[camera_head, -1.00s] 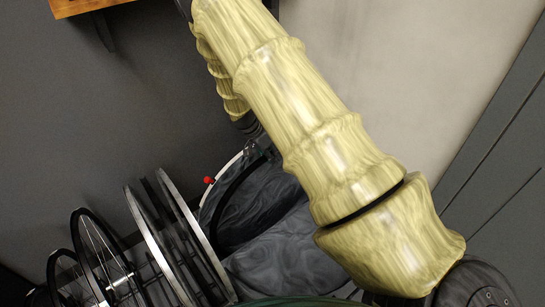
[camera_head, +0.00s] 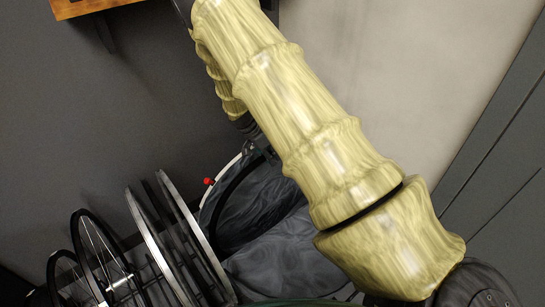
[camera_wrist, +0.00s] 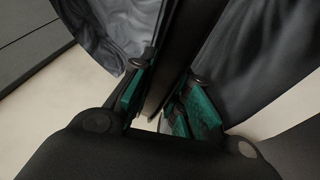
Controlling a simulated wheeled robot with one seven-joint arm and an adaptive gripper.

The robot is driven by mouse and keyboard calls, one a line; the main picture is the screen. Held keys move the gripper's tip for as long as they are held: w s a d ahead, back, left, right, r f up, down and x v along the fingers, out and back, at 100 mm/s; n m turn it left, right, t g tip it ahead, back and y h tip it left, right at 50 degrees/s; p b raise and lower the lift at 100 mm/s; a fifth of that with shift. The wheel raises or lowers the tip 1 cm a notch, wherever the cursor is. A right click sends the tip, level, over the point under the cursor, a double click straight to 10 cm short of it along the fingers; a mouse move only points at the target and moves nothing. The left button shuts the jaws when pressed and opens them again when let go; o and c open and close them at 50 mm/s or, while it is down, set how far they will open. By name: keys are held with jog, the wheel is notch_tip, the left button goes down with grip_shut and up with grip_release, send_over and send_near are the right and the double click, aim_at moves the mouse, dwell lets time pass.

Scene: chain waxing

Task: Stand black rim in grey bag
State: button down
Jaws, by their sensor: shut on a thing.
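The grey bag (camera_head: 285,262) hangs open at the lower middle of the head view, partly hidden behind my arm. The black rim (camera_head: 229,190) shows there as a dark arc at the bag's mouth, its lower part inside or behind the bag's folds. My gripper (camera_head: 262,150) is at the rim's upper end, mostly hidden by my arm. In the wrist view, my gripper's teal-padded fingers (camera_wrist: 161,100) are shut on the black rim (camera_wrist: 188,48), with grey bag cloth (camera_wrist: 272,55) on both sides. The rim's bottom is hidden.
Several wheels and rims (camera_head: 165,235) stand in a row left of the bag, close to it. A pale arc with a small red part (camera_head: 208,181) lies along the bag's left edge. A wooden shelf (camera_head: 80,8) is at upper left.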

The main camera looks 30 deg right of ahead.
jog(key=shift+w+r, duration=0.3)
jog(key=shift+w, duration=0.35)
jog(key=c, duration=1.3)
grip_release()
jog(key=shift+a, duration=0.1)
jog(key=shift+c, duration=0.2)
jog(key=shift+w+a+r, duration=0.15)
jog(key=shift+w+r, duration=0.05)
jog(key=shift+r, duration=0.2)
jog(key=shift+o, duration=0.2)
jog(key=v, duration=0.9)
jog(key=shift+s, duration=0.35)
jog(key=shift+s+a+r, duration=0.15)
jog(key=shift+a+r, duration=0.15)
jog(key=shift+r, duration=0.4)
